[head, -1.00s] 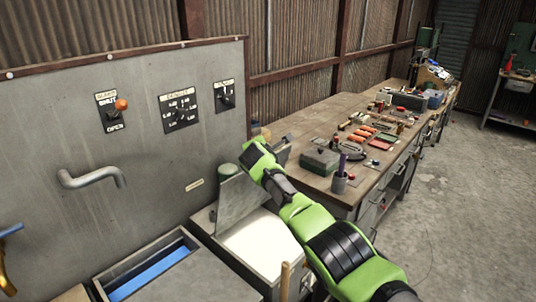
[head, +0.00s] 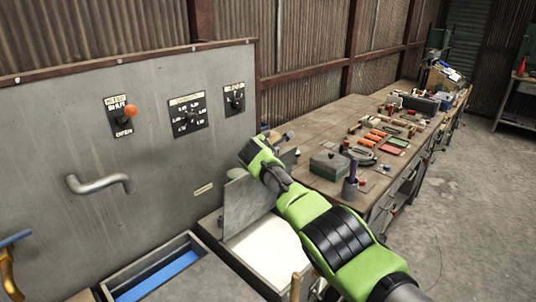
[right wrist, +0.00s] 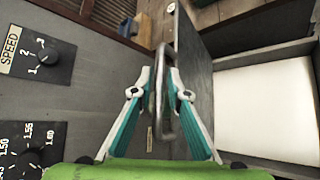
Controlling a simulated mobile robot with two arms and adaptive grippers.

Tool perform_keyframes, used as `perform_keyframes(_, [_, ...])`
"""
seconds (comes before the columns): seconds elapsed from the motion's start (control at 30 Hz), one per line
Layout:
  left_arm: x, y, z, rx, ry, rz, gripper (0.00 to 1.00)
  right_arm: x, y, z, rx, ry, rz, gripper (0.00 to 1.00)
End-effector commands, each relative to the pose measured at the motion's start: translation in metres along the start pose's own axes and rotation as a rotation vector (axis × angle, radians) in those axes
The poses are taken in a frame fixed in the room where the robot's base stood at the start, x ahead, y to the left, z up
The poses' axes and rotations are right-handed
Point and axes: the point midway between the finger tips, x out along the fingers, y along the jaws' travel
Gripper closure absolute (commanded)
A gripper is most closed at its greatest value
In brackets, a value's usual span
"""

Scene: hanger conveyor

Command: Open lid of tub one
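The lid (head: 243,208) is a flat grey metal plate. It stands raised and steep at the panel side of an open tub (head: 232,262) with a white inside. In the right wrist view the lid (right wrist: 205,60) stands beside the white tub opening. My right gripper (right wrist: 162,92) has its teal fingers on both sides of the lid's metal loop handle (right wrist: 164,122) and looks shut on it. In the head view the green right arm reaches over the tub, and its gripper (head: 258,152) hides part of the lid. My left gripper is not in view.
A grey control panel (head: 60,130) with an orange-knobbed lever, dials and a bent pipe (head: 100,184) stands behind the tubs. Another open tub (head: 112,294) with blue inside is at front left. A cluttered workbench (head: 330,110) runs behind the arm. The floor at right is clear.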

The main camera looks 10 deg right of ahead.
Motion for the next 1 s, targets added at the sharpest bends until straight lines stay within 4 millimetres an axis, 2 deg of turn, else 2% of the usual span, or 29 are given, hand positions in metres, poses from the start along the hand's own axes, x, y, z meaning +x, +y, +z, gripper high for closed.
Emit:
perform_keyframes(0.57, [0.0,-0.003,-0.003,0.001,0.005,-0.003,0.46,-0.004,0.0,0.0,0.0,-0.001,0.001,0.75])
perform_keyframes(0.87, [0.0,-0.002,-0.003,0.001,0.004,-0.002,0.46,-0.021,0.0,0.001,0.001,-0.001,0.001,0.75])
perform_keyframes(1.0, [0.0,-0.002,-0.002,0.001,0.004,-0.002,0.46,-0.035,0.001,0.001,0.0,-0.002,0.003,0.75])
